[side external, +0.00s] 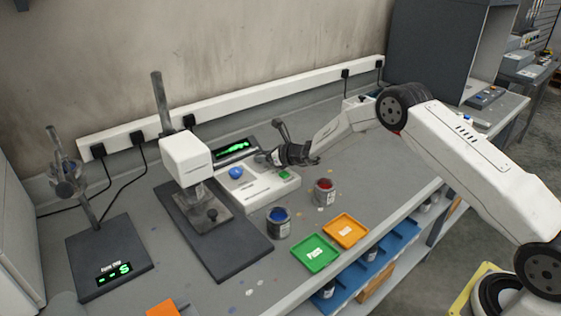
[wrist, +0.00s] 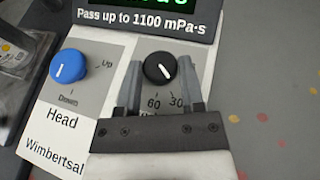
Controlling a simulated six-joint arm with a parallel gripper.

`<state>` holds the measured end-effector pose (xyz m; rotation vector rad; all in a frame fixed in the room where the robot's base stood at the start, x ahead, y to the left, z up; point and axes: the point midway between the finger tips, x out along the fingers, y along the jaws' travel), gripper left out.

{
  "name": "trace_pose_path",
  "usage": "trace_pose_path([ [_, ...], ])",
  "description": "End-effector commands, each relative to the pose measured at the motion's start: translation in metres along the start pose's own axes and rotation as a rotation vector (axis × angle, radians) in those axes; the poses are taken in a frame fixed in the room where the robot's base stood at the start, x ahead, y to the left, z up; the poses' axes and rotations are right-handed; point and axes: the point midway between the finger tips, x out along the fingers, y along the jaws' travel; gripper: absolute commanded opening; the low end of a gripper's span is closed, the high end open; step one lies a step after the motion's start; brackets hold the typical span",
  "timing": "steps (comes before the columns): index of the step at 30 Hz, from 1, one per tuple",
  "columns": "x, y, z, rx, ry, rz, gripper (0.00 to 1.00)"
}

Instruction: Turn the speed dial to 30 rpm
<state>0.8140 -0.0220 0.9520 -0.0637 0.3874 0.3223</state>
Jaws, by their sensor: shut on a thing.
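The black speed dial (wrist: 160,68) sits on the white control box between the fingers of my gripper (wrist: 160,77) in the wrist view. My gripper is shut on the dial, one finger on each side. A white pointer line on the dial slants toward the lower right, the side of the printed 30. The printed 60 is at the lower left. Part of the lettering below is hidden by my gripper. In the side view, my gripper (side external: 266,158) reaches the control box (side external: 258,191) from the right, and the dial cannot be made out there.
A blue head knob (wrist: 69,66) is left of the dial. A lit green display (side external: 236,148) stands behind. The mixer stand (side external: 187,160) is to the left. A blue paint can (side external: 279,222), a red paint can (side external: 325,192), and green (side external: 315,253) and orange (side external: 344,230) trays stand in front.

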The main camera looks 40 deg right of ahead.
Motion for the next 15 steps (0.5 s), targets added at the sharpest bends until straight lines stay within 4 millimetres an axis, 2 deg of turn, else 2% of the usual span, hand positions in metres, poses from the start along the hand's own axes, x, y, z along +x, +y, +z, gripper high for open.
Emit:
trace_pose_path([
  [15, 0.0004, 0.0022, 0.0044, 0.05, -0.007, -0.124, 0.0],
])
